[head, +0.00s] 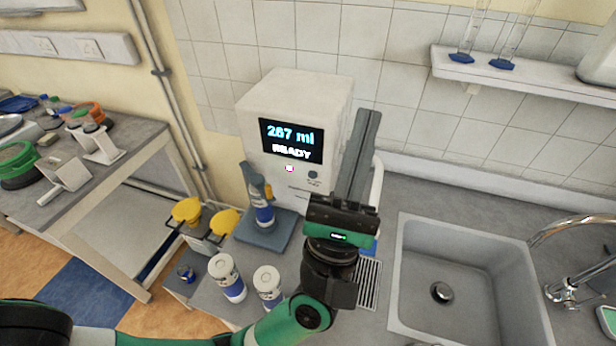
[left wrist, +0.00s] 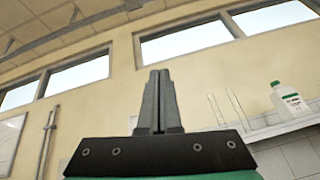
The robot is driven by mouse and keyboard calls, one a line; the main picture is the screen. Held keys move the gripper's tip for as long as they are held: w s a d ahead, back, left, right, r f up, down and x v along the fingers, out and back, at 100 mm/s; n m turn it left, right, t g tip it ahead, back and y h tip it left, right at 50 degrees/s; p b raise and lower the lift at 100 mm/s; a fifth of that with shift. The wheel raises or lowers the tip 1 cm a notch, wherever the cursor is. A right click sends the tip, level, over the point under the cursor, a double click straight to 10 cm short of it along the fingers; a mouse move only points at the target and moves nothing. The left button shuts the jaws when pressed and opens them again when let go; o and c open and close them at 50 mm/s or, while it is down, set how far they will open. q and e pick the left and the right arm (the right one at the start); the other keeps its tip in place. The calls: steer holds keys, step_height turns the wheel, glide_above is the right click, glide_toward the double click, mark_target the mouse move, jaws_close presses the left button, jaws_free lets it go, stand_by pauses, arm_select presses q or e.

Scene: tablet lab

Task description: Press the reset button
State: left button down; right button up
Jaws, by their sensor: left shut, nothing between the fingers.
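A white box-shaped dispenser (head: 265,105) stands against the tiled wall in the head view. Its dark display (head: 291,142) reads "267 ml" and "READY". Below the display are a small pale square (head: 289,168) and a small dark round button (head: 312,174); I cannot read a reset label on either. My left gripper (head: 368,114) is shut and empty, its fingers pointing up beside the machine's right side, overlapping its edge in the picture. In the left wrist view the shut fingers (left wrist: 159,75) point towards the upper wall and windows. My right gripper is not in view.
A bottle (head: 264,212) stands on a grey-blue stand before the machine. Two white jars (head: 228,278) (head: 268,284) stand near my left arm. A sink (head: 445,285) with a tap is at right. A shelf (head: 520,75) holds glassware. A side bench is at left.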

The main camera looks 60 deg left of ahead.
arm_select(q)
steer(key=w+a+f+n+g+h+p, duration=0.1)
steer(key=a+f+n+g, duration=0.15)
steer(key=f, duration=0.45)
steer(key=w+a+f+n+g+h+p, duration=0.1)
steer(key=a+f+n+g+p, duration=0.2)
steer(key=f, duration=0.5)
steer(key=s+a+f+g+h+p, duration=0.1)
steer(key=s+f+g, duration=0.1)
steer(key=s+f, duration=0.2)
steer(key=s+a+f+g+h+p, duration=0.1)
steer(key=s+f, duration=0.3)
steer(key=f, duration=0.5)
steer(key=s+a+f+m+g+h+p, duration=0.1)
steer(key=s+f+g, duration=0.1)
steer(key=s+f, duration=0.2)
step_height(320, 180, down, 3)
steer(key=shift+s+a+g+h+p, duration=0.1)
steer(key=shift+a+g+h+p, duration=0.05)
steer(key=shift+g+h+p, duration=0.2)
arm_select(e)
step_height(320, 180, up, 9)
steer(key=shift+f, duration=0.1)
